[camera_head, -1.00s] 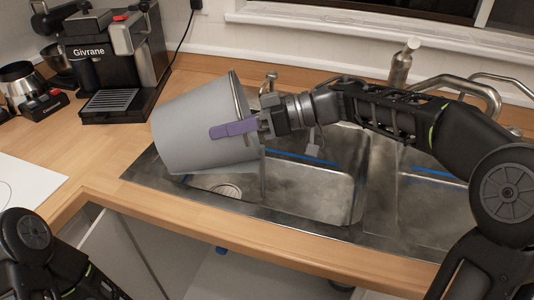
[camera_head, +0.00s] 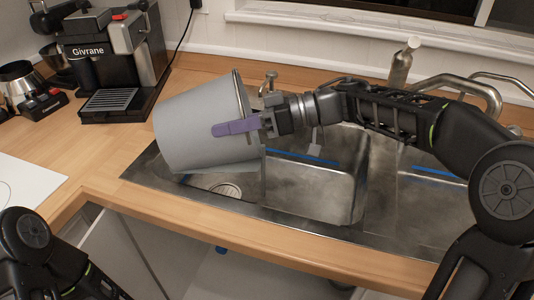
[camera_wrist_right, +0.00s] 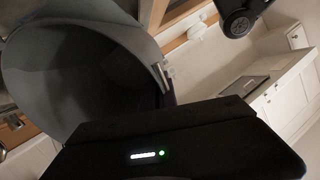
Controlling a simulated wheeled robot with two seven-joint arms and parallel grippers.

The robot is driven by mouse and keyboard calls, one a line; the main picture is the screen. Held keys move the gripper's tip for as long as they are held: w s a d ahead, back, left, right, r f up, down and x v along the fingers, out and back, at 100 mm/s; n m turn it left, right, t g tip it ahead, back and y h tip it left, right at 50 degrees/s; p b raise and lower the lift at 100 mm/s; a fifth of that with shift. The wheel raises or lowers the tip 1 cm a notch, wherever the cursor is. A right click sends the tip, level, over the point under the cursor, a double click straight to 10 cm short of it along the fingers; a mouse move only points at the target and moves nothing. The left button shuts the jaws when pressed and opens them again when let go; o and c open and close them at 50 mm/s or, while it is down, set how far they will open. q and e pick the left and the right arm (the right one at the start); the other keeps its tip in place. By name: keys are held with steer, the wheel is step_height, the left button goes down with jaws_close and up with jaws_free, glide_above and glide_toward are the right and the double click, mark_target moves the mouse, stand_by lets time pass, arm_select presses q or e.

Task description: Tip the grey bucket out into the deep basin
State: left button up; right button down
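The grey bucket (camera_head: 195,120) lies tipped on its side in the air over the left end of the sink. Its rim faces right, towards my right arm, and its base faces left. In the right wrist view the bucket (camera_wrist_right: 145,45) shows its open mouth and dark inside; I cannot make out any contents. My right gripper (camera_head: 236,128) is shut on the bucket's wall at the rim, one purple finger along the outside. The metal sink has a middle basin (camera_head: 325,190), right of the bucket's mouth. My left gripper is out of view.
A left basin with a drain (camera_head: 228,190) lies under the bucket, and another basin (camera_head: 425,205) is at right. Taps (camera_head: 470,88) and a soap dispenser (camera_head: 402,65) stand behind the sink. A coffee machine (camera_head: 110,60) stands back left. Clear wooden counter (camera_head: 110,150) lies at left.

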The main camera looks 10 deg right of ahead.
mark_target(210, 139)
steer(key=shift+d+y, duration=0.4)
steer(key=shift+d, duration=0.25)
stand_by(0.7)
